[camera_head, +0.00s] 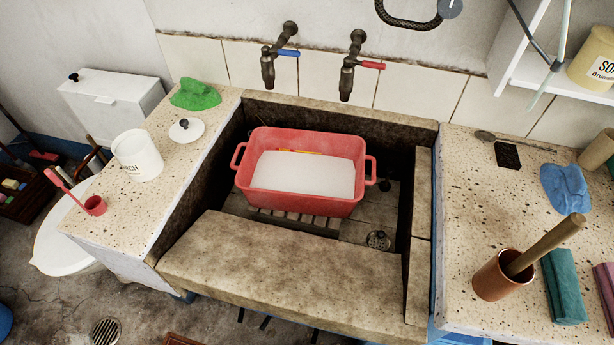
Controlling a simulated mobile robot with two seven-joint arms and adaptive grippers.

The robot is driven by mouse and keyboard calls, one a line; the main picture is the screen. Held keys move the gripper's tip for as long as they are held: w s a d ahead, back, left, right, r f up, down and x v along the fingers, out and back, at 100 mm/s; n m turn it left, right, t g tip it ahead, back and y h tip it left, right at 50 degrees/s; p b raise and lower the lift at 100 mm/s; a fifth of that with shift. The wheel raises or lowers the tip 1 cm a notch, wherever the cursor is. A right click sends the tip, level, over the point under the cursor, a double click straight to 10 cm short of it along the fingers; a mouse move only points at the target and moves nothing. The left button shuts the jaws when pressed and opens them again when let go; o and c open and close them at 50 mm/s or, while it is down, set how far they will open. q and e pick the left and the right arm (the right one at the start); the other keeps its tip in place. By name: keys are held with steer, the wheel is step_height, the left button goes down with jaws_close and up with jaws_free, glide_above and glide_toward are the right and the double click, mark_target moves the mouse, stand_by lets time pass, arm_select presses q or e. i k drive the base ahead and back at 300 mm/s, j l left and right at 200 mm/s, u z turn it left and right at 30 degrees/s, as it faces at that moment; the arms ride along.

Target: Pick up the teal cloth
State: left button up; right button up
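A folded teal cloth (565,287) lies on the right stone counter (470,230), near the lower right of the head view. It is a flat, long bundle. A copper-coloured cup (495,277) with a thick wooden handle leaning out of it stands just to its left. A pink folded cloth (605,290) lies to its right, partly cut off by the picture edge. A crumpled blue cloth (565,188) lies farther back on the same counter. Neither of my grippers shows in this view.
A red tub (300,205) with whitish content sits in the stone trough. The left counter holds a crumpled green cloth (195,94), a white pot (137,155), its lid (186,131) and a red ladle (93,205). A shelf (550,75) overhangs the back right.

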mark_target(567, 306)
steer(key=l+z, duration=0.2)
steer(key=z, duration=1.75)
